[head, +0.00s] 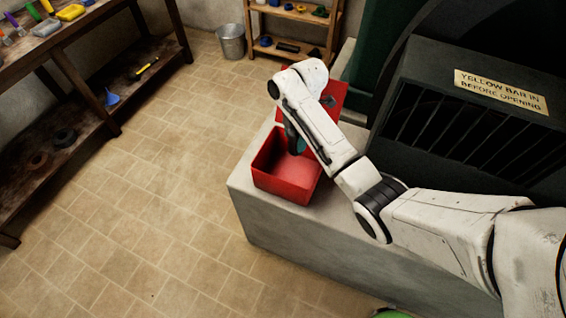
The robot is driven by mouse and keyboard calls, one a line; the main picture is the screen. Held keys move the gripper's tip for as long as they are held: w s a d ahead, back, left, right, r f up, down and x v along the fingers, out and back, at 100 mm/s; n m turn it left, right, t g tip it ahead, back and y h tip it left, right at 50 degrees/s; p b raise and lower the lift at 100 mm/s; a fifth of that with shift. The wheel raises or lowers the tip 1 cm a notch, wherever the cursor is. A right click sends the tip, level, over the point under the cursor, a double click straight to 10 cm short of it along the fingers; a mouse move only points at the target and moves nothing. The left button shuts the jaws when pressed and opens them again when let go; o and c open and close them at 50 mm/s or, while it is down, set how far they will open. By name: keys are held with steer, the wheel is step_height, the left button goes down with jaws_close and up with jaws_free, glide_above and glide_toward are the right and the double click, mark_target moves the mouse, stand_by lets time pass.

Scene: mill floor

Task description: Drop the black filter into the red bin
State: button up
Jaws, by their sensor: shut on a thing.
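The red bin (284,188) stands open on a grey concrete ledge, near its left end. Its inside looks empty where I can see it. My gripper (295,143) shows only as a dark teal piece below my white wrist, at the bin's back edge; my arm hides much of it. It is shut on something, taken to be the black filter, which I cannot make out. Whether it is above the bin's opening or just behind it is hard to tell.
A red panel (334,94) with a dark fitting stands behind the bin. A dark machine with a slatted opening and a yellow sign (500,92) is at the right. A metal bucket (231,42) and shelves are at the back. The tiled floor at left is clear.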

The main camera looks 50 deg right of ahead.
steer(key=shift+f+b, duration=2.1)
steer(key=shift+f, duration=0.6)
steer(key=o, duration=1.2)
steer(key=shift+r, duration=0.1)
steer(key=r, duration=0.3)
steer(key=r+p, duration=0.1)
steer(key=r, duration=0.2)
steer(key=d+r, duration=0.1)
steer(key=r, duration=0.2)
steer(key=shift+s+d+r, duration=0.1)
steer(key=shift+s+r, duration=0.1)
steer(key=shift+r, duration=0.1)
steer(key=shift+d+r+p, duration=0.1)
steer(key=shift+r+p, duration=0.45)
steer(key=shift+p, duration=0.2)
